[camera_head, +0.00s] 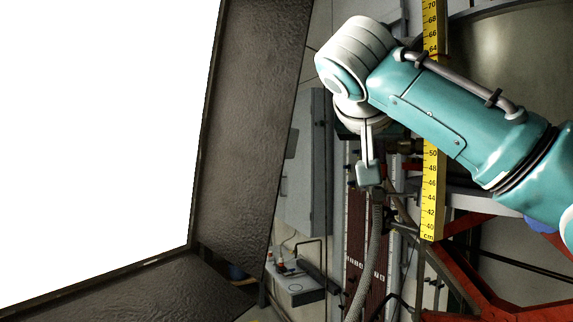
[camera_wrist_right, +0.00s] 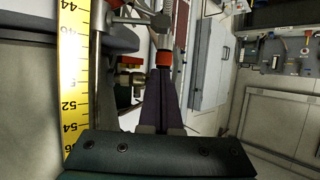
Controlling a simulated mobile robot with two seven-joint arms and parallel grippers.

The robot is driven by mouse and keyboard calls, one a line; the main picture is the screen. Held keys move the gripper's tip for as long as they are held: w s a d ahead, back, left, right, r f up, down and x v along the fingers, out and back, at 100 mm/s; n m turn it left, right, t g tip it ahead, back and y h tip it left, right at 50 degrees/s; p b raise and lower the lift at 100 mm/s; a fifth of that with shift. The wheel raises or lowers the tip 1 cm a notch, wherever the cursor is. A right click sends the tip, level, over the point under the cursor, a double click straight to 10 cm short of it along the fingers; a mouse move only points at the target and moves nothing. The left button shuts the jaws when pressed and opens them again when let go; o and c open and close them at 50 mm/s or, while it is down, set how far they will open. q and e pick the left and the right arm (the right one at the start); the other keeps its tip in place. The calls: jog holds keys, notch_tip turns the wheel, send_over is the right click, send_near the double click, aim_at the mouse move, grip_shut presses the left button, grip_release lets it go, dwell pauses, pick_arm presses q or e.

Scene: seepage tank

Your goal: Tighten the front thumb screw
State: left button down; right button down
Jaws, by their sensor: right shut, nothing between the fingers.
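My right gripper (camera_head: 369,176) hangs from the teal arm in the head view, in front of the pipework left of the yellow ruler (camera_head: 434,190). In the right wrist view its dark fingers (camera_wrist_right: 162,75) are together and empty. Their tips appear close to a red collar (camera_wrist_right: 164,58) and a grey metal fitting (camera_wrist_right: 161,22); I cannot tell whether they touch. I cannot pick out the front thumb screw for certain in either view. The yellow ruler also stands at the left of the right wrist view (camera_wrist_right: 74,85). My left gripper is out of view.
A brass-coloured fitting (camera_wrist_right: 136,77) lies left of the fingers. A grey cabinet (camera_head: 307,165) stands behind the gripper, a red frame (camera_head: 480,270) below the tank (camera_head: 505,55). A large dark-framed white panel (camera_head: 100,120) fills the left. A ribbed hose (camera_head: 368,265) hangs below the gripper.

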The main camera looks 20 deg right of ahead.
aim_at(379, 194)
jog(key=shift+p+x, duration=0.3)
jog(key=shift+x, duration=0.5)
jog(key=shift+s+a+f+p, duration=0.65)
jog(key=shift+s+a+f, duration=0.05)
jog(key=shift+f, duration=0.2)
jog(key=shift+s+a+f, duration=0.3)
jog(key=shift+f, duration=0.25)
